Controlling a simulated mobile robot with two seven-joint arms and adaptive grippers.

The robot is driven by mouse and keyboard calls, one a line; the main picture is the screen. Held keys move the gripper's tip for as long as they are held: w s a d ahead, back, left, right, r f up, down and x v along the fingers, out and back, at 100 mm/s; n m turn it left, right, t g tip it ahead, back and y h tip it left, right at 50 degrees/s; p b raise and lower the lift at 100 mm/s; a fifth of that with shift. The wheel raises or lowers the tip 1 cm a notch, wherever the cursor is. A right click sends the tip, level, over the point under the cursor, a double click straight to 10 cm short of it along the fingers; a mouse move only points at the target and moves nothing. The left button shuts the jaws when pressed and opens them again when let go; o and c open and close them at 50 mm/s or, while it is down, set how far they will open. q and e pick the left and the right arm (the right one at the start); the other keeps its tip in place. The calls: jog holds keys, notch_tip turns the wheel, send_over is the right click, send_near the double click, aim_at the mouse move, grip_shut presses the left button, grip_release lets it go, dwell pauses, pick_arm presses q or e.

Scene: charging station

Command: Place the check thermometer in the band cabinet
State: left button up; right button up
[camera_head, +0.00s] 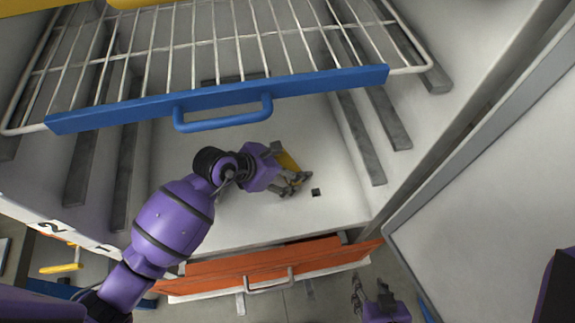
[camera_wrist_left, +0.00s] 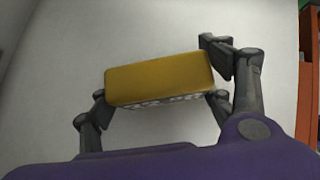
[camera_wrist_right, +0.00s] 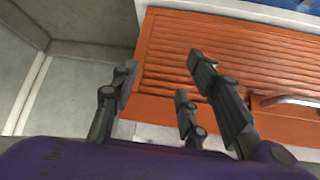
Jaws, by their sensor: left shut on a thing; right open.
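The check thermometer is a yellow block (camera_head: 288,160) with dark markings on one side; it also shows in the left wrist view (camera_wrist_left: 160,79). My left gripper (camera_head: 293,171) is shut on it, inside the cabinet (camera_head: 230,215) and over its pale floor. I cannot tell whether the block touches the floor. My right gripper (camera_head: 368,296) is open and empty at the lower right, outside the cabinet. In the right wrist view its fingers (camera_wrist_right: 160,85) are apart in front of the orange slatted drawer.
A wire rack (camera_head: 200,40) with a blue front bar (camera_head: 320,85) and handle extends above my left arm. An orange drawer (camera_head: 215,277) with a pale handle is below the cabinet floor. Grey side rails line both walls. A pale door panel (camera_head: 490,210) stands at right.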

pick_arm(q)
jog(key=shift+f, duration=0.1)
jog(key=o, duration=1.2)
jog(key=shift+r, duration=0.25)
jog(key=v, duration=0.7)
jog(key=shift+a, duration=0.15)
